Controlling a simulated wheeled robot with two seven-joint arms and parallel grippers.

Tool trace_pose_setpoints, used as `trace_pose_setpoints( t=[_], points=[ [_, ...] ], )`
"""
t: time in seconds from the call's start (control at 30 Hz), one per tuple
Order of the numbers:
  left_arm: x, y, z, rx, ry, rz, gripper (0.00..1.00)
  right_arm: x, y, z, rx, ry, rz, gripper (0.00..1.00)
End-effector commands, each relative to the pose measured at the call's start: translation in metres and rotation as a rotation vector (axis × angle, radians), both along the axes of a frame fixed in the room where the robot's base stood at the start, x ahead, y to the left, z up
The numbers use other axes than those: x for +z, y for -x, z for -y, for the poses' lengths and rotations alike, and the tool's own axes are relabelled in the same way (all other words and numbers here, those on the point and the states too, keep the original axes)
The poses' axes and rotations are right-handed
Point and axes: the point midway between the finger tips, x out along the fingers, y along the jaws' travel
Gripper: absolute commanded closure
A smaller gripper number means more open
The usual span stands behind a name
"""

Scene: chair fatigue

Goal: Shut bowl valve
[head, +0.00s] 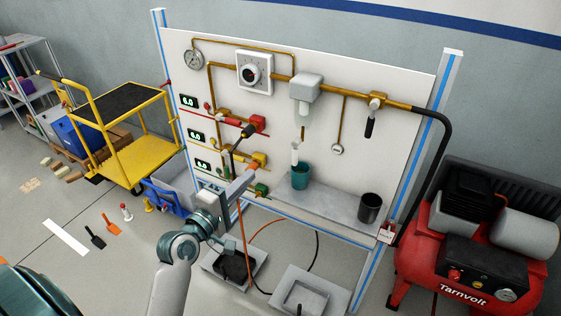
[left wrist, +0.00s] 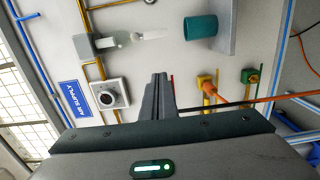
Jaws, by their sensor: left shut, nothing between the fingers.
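A grey filter unit (head: 305,87) with a pale bowl (head: 303,115) hangs on the brass pipe. A small brass drain fitting (head: 302,133) sits under the bowl, with a white piece (head: 295,155) below it above a teal cup (head: 300,176). The bowl (left wrist: 114,40) and teal cup (left wrist: 201,28) show sideways in the left wrist view. Whether the valve is open is too small to tell. My left gripper (head: 247,132) is shut and empty before the red valve (head: 258,122), left of the bowl and apart from it. Its dark fingers (left wrist: 159,78) show in the left wrist view. My right gripper is not in view.
A pipe valve with a black lever (head: 370,128) is right of the filter. A dark cup (head: 370,207) stands on the grey shelf (head: 335,200). Yellow (left wrist: 205,86) and green (left wrist: 250,76) valves and an orange hose lie near my fingers. A red compressor (head: 465,262) stands right.

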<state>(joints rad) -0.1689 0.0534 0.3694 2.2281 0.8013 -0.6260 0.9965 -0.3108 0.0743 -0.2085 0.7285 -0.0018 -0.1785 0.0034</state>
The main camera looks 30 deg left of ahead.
Motion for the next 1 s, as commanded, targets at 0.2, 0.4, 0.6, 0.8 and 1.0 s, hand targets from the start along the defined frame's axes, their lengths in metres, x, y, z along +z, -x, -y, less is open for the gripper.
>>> trace_pose_setpoints(
  t=[0.2,0.4,0.6,0.8,1.0],
  points=[
    [0.000,-0.004,0.000,0.000,0.000,0.000,1.00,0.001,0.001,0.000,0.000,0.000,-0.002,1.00],
    [0.001,-0.019,0.002,0.000,0.001,0.000,1.00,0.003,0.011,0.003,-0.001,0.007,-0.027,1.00],
    [0.002,-0.049,0.004,0.000,0.001,0.000,1.00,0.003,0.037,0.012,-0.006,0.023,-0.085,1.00],
    [0.002,-0.085,0.007,0.000,0.001,0.000,1.00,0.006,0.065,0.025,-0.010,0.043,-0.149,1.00],
    [0.002,-0.103,0.025,0.000,0.003,-0.002,1.00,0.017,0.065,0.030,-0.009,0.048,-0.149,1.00]
  ],
)
